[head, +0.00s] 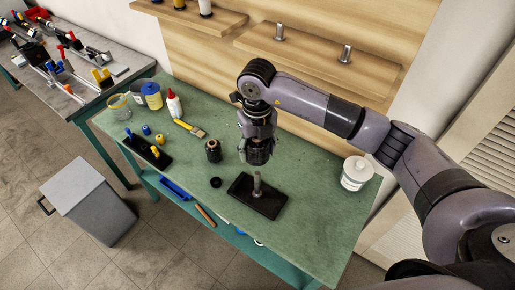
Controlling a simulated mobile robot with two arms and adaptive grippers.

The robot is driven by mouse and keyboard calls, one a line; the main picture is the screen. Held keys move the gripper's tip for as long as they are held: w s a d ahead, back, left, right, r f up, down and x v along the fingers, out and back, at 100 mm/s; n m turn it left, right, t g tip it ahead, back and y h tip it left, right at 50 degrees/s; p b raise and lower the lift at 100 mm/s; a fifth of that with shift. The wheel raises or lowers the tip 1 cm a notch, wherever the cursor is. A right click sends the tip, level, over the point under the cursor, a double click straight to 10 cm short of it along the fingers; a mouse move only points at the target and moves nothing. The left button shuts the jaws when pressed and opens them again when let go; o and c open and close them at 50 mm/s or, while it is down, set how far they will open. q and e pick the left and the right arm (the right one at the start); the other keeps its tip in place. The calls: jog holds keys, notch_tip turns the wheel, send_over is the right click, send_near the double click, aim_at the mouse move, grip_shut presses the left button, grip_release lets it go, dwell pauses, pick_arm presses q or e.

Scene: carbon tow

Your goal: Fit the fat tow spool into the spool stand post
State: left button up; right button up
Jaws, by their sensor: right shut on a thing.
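The spool stand is a flat black base (270,207) with an upright grey post (257,186), near the front of the green table. My right gripper (258,146) points down just behind the post, from above. It is shut on a dark, wide, round thing (259,157), which looks like the fat tow spool and is partly hidden by the fingers. The held spool is apart from the post, behind and above it. My left gripper is not in view.
A dark spool (213,151) stands left of my gripper, with a small black ring (215,182) in front. A white tub (356,173) stands at the right. A brush (190,128), glue bottle (174,103) and black tray (132,146) are at the left. Shelf pegs (345,54) are behind.

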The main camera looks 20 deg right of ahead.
aim_at(257, 183)
jog(key=shift+f+b, duration=0.5)
jog(key=shift+f, duration=0.25)
notch_tip(257, 183, down, 4)
jog(key=b, duration=0.3)
jog(key=shift+f+b, duration=0.15)
jog(key=shift+b, duration=0.15)
pick_arm(q)
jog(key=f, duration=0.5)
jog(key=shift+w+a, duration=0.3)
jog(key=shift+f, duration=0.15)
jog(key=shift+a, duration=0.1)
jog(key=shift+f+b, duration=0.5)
jog(key=shift+b, duration=0.15)
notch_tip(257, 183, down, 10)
jog(key=b, duration=0.9)
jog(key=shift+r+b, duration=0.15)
jog(key=shift+b, duration=0.25)
pick_arm(e)
jog(key=shift+f, duration=5.95)
